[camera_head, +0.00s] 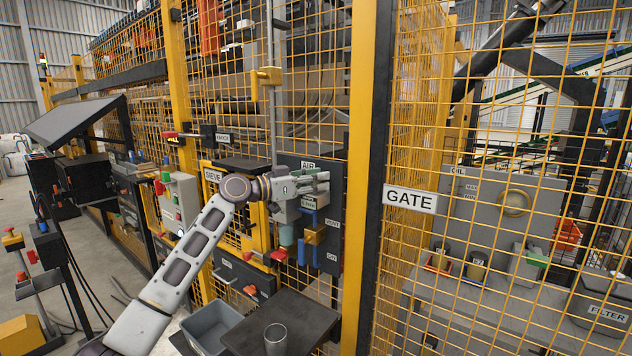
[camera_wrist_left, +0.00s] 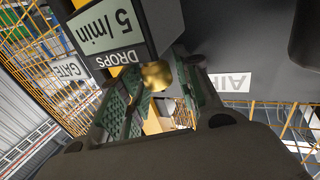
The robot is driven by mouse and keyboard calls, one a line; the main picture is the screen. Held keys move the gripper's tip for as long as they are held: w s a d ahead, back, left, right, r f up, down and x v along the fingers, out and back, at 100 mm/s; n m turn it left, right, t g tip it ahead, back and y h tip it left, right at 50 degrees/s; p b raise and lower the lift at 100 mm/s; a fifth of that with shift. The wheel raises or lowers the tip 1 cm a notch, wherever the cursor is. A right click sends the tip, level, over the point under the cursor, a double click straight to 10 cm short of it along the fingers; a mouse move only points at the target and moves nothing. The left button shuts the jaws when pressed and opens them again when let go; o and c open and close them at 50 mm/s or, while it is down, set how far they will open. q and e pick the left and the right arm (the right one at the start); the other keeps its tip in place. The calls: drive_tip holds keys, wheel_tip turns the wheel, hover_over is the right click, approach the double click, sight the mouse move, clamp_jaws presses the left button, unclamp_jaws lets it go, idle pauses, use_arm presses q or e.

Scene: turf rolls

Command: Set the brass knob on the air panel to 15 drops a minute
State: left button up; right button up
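The grey air panel (camera_head: 335,205) hangs on the yellow mesh fence, with an AIR label at its top, which also shows in the wrist view (camera_wrist_left: 232,82). In the left wrist view, a display (camera_wrist_left: 110,30) reads 5/min above the word DROPS. The round brass knob (camera_wrist_left: 157,75) is beside the display, between the finger pads of my left gripper (camera_wrist_left: 160,95). The pads look spread apart, with no clear contact on the knob. In the head view, my left gripper (camera_head: 310,183) is at the panel's upper part and hides the knob. My right gripper is out of view.
Below the air panel are a dark table (camera_head: 285,325) with a clear glass (camera_head: 275,338) and a grey bin (camera_head: 212,325). A yellow post (camera_head: 360,150) and the GATE sign (camera_head: 410,199) stand close to the right.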

use_arm(q)
drive_tip(key=shift+s+a, duration=0.3)
drive_tip(key=shift+a, duration=0.3)
drive_tip(key=v, duration=1)
drive_tip(key=shift+s+a, duration=0.15)
drive_tip(key=shift+a, duration=0.1)
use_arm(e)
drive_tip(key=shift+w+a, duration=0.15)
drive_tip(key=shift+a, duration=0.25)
use_arm(q)
drive_tip(key=shift+o, duration=0.3)
